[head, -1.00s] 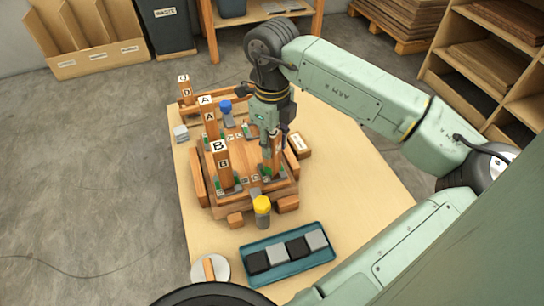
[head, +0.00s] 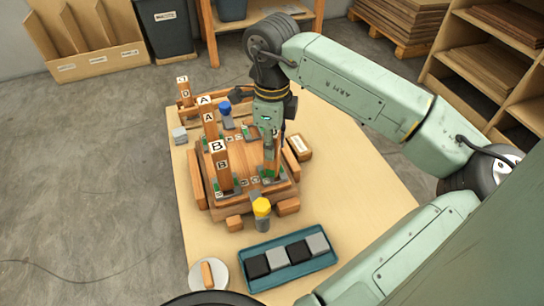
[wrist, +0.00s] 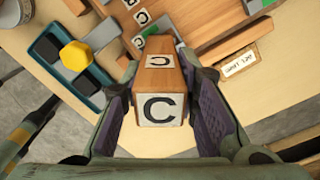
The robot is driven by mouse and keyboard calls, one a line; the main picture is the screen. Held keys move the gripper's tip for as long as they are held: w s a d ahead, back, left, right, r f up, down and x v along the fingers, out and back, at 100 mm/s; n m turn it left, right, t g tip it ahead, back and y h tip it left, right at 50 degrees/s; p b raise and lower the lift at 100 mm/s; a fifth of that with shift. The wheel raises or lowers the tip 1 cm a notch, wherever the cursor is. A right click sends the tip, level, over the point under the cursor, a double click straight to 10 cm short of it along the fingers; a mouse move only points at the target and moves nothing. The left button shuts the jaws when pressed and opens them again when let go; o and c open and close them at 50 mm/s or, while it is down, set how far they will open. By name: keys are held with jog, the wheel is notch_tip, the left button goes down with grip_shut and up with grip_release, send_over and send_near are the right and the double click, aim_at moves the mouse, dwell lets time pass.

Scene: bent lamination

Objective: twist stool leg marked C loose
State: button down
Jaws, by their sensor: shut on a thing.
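In the wrist view the wooden leg marked C (wrist: 160,100) stands between the purple-padded fingers of my gripper (wrist: 162,118), which is shut on it. Its white end label with a black C faces the camera. In the head view my gripper (head: 268,150) comes down from above onto this leg at the right of the stool seat (head: 240,200); my gripper hides most of the leg. Leg B (head: 221,170) and leg A (head: 208,120) stand upright on the seat, left of my gripper. Leg D (head: 184,93) stands at the far left back.
A yellow-topped bottle (head: 262,215) stands in front of the seat, a blue-topped one (head: 226,112) behind. A teal tray (head: 258,286) holds several dark and grey blocks. A white dish (head: 218,268) is front left. Wooden blocks surround the seat. The table's right side (head: 365,195) is clear.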

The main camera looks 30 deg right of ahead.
jog(key=shift+f+n+b, duration=0.15)
jog(key=shift+n+b, duration=0.3)
jog(key=shift+n, duration=0.15)
jog(key=shift+n+b, duration=0.3)
jog(key=shift+n, duration=0.9)
jog(key=shift+n+b, duration=0.5)
jog(key=shift+n, duration=1.1)
jog(key=c, duration=1.2)
grip_release()
jog(key=shift+o, duration=0.4)
